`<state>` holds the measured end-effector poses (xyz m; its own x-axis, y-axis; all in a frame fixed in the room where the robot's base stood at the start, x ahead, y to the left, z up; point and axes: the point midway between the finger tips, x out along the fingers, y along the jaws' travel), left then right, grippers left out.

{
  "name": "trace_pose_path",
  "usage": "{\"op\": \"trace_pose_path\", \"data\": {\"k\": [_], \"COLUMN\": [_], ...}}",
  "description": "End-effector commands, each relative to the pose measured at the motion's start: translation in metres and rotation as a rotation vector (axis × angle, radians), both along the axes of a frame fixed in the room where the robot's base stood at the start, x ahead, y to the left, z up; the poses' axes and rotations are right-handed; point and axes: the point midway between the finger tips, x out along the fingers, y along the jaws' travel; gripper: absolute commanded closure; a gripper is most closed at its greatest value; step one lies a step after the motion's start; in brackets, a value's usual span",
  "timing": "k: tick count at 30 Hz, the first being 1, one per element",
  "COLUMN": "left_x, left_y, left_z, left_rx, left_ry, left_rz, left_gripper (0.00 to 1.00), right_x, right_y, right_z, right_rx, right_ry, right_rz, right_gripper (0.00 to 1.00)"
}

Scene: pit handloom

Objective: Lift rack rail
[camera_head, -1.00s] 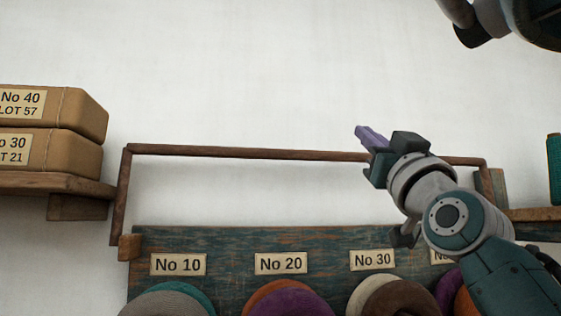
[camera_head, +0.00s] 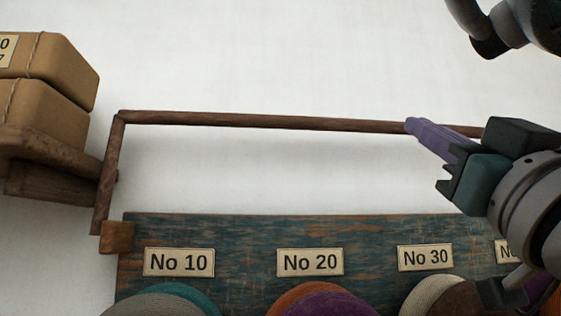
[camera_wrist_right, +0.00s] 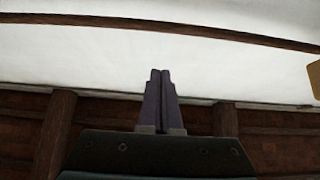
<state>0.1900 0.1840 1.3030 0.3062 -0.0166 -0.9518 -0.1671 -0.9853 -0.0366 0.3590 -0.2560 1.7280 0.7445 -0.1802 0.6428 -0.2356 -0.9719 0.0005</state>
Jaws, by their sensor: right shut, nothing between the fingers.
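The rack rail (camera_head: 265,121) is a thin dark wooden bar in the head view. It runs across above the blue-green rack board (camera_head: 240,228), joined to a side arm (camera_head: 108,180) at its left end. My right gripper (camera_head: 412,127) has purple fingers that are shut and empty. In the head view its fingertips overlap the right part of the rail; I cannot tell whether they touch. In the right wrist view the rail (camera_wrist_right: 190,30) crosses above the shut fingertips (camera_wrist_right: 160,75), with a gap in the picture. My left gripper is not in view.
Wrapped boxes (camera_head: 45,85) sit on a wooden shelf (camera_head: 60,165) at the left. Labels such as No 10 (camera_head: 179,262) mark the board, with yarn balls (camera_head: 320,303) below.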

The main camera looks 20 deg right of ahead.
Motion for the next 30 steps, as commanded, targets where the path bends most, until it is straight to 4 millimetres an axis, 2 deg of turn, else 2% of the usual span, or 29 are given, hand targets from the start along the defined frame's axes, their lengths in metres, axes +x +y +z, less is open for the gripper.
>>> {"op": "trace_pose_path", "data": {"k": [1, 3, 11, 15, 19, 30], "left_x": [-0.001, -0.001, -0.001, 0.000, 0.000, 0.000], "left_y": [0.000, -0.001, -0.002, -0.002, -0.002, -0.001], "left_z": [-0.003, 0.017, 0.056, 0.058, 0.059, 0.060], "left_rx": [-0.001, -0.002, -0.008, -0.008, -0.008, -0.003], "left_ry": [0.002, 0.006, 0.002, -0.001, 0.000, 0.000], "left_rz": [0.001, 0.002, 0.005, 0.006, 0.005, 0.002], "left_gripper": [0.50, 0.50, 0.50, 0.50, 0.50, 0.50], "right_x": [0.004, 0.017, 0.060, 0.080, 0.092, 0.100], "right_y": [-0.001, -0.004, -0.014, -0.019, -0.021, -0.024], "right_z": [0.005, 0.024, 0.060, 0.053, 0.051, 0.049], "right_rx": [0.003, 0.000, -0.001, -0.003, -0.002, 0.000], "right_ry": [-0.007, -0.001, 0.000, 0.004, 0.002, 0.000], "right_rz": [0.001, 0.003, 0.002, 0.002, 0.003, 0.001], "right_gripper": [1.00, 1.00, 1.00, 1.00, 1.00, 1.00]}}
